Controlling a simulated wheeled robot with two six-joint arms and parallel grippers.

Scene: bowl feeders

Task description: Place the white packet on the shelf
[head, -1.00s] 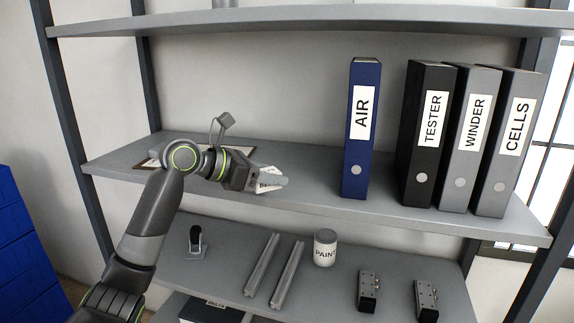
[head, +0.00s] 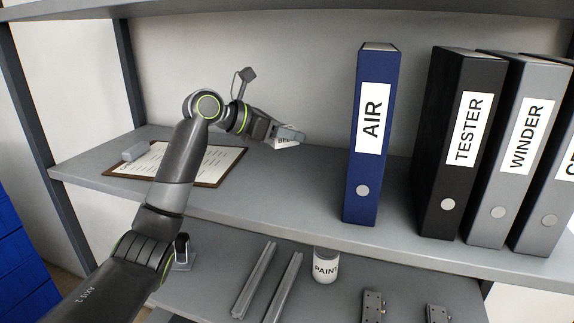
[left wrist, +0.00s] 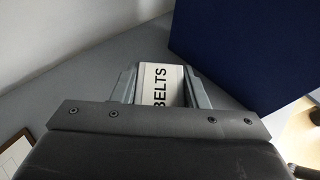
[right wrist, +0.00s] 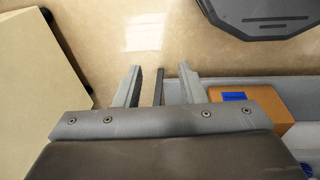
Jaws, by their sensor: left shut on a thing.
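The white packet (head: 284,144), lettered BELTS, is between the fingers of my left gripper (head: 290,136). In the left wrist view the packet (left wrist: 160,84) sits between the two fingers, its label facing the camera. My left gripper is shut on it, over the rear of the grey middle shelf (head: 290,195), left of the blue AIR binder (head: 368,150). I cannot tell whether the packet touches the shelf. My right gripper (right wrist: 158,85) shows only in its wrist view, fingers apart, with a dark narrow strip visible between them.
TESTER (head: 455,150) and WINDER (head: 512,150) binders stand right. The shelf is clear between clipboard and AIR binder.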

